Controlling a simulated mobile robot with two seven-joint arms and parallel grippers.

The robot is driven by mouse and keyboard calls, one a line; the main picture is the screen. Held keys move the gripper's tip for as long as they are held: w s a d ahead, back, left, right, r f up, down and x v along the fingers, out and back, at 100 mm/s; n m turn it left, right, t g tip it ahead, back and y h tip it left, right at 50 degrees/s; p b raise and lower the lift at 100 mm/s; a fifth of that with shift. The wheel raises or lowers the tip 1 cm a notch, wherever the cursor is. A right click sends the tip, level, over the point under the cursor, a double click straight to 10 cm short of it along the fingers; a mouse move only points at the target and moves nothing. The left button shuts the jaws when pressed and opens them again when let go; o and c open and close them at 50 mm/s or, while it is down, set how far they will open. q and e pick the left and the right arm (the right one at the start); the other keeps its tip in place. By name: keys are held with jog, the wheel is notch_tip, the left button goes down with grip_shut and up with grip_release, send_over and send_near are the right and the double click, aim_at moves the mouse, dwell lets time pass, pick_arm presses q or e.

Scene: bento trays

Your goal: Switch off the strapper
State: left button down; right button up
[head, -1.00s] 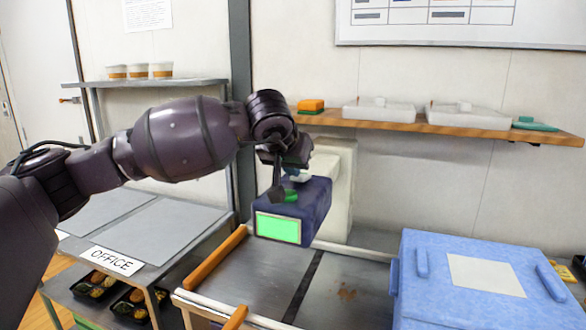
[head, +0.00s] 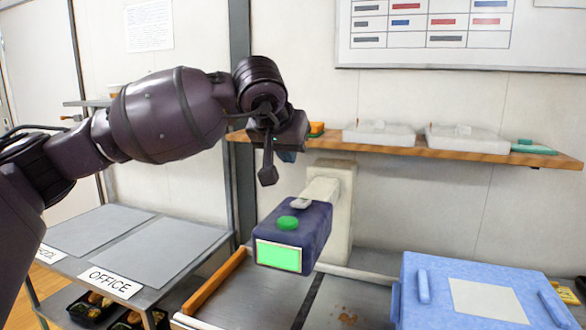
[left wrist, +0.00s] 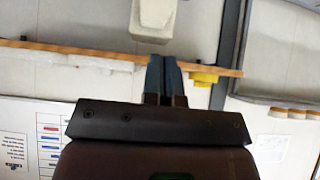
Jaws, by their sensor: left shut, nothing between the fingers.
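The strapper (head: 318,233) is a dark blue box on a pale upright post. A green button (head: 288,223) and a small grey piece (head: 301,203) show on its top. Its front screen (head: 279,256) is bright green. My left gripper (head: 288,156) is raised above the strapper, clear of the button, and its fingers are partly hidden by the wrist. In the left wrist view its fingers (left wrist: 163,78) are together with nothing between them. A pale block, likely part of the strapper's post (left wrist: 153,18), shows ahead of them. My right gripper is not in view.
A wooden wall shelf (head: 400,149) with white containers (head: 467,139) runs behind the strapper. A blue box (head: 440,310) stands at the front right. A grey table (head: 160,245) with an OFFICE label (head: 110,282) is at left, with bento trays below.

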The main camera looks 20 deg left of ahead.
pick_arm(q)
jog(key=v, duration=0.3)
jog(key=shift+w+r, duration=0.15)
jog(key=shift+r, duration=0.15)
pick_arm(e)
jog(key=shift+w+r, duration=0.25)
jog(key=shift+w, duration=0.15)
pick_arm(q)
jog(key=g+p, duration=0.1)
jog(key=d+g+p, duration=0.1)
jog(key=p, duration=0.1)
jog(key=shift+w+d+f, duration=0.15)
jog(key=shift+w+d, duration=0.05)
jog(key=shift+w, duration=0.1)
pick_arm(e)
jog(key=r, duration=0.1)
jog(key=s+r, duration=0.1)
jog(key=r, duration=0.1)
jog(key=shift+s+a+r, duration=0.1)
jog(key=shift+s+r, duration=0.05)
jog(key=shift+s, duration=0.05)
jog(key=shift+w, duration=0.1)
